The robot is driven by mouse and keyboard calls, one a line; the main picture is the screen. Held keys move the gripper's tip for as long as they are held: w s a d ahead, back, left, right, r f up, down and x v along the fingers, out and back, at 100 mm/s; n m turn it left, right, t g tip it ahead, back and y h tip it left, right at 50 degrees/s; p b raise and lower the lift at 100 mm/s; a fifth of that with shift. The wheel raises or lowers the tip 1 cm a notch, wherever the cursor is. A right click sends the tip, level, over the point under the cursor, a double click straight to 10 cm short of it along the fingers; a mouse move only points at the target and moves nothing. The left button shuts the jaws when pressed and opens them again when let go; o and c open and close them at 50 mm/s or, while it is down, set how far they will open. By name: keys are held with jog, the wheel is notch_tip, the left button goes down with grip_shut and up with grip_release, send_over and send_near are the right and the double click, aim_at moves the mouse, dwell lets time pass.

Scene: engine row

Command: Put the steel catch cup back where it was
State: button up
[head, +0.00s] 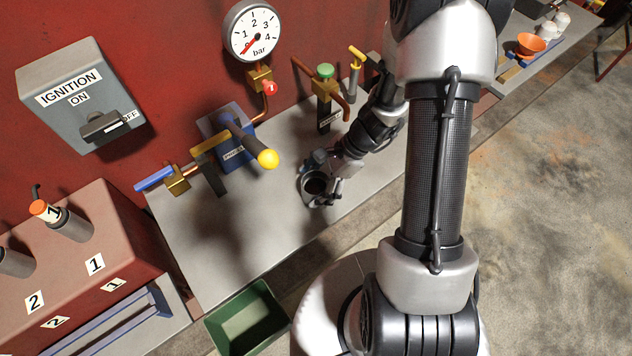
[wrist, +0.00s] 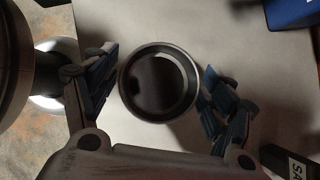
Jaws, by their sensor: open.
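The steel catch cup (wrist: 158,50) is a round, dark grey cup, seen from above with its opening upward. In the wrist view it lies between the two fingers of my gripper (wrist: 160,92). The left finger pads are close to its left wall and the right pads close to its right wall; I cannot tell whether either touches. My gripper is open. In the head view the cup (head: 314,186) stands on the grey bench top, with my gripper (head: 322,190) around it, coming from the upper right. The cup's inside is dark, and I cannot tell what it holds.
On the bench (head: 255,215), a yellow-knobbed lever (head: 268,159), a blue-handled valve (head: 175,178) and a green-knobbed valve (head: 325,85) stand left of and behind the cup. A green bin (head: 247,318) is below the front edge. Bare bench lies left of the cup.

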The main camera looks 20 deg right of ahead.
dwell(0.3)
jog(key=shift+r, duration=0.2)
jog(key=w+p+v, duration=0.1)
jog(key=p+v, duration=0.4)
jog(key=v, duration=0.6)
jog(key=s+a+r+n+h, duration=0.25)
jog(key=r+n, duration=0.25)
jog(key=r, duration=0.3)
jog(key=s+a+r+n+h, duration=0.1)
jog(key=s+a+r+n, duration=0.2)
jog(key=r, duration=0.4)
jog(key=s+r+n+t+h, duration=0.3)
jog(key=s+r+n+t, duration=0.1)
jog(key=s+r+n, duration=0.6)
jog(key=shift+a+n, duration=0.2)
jog(key=shift+n, duration=0.3)
jog(key=shift+f+b, duration=0.4)
jog(key=shift+b, duration=0.15)
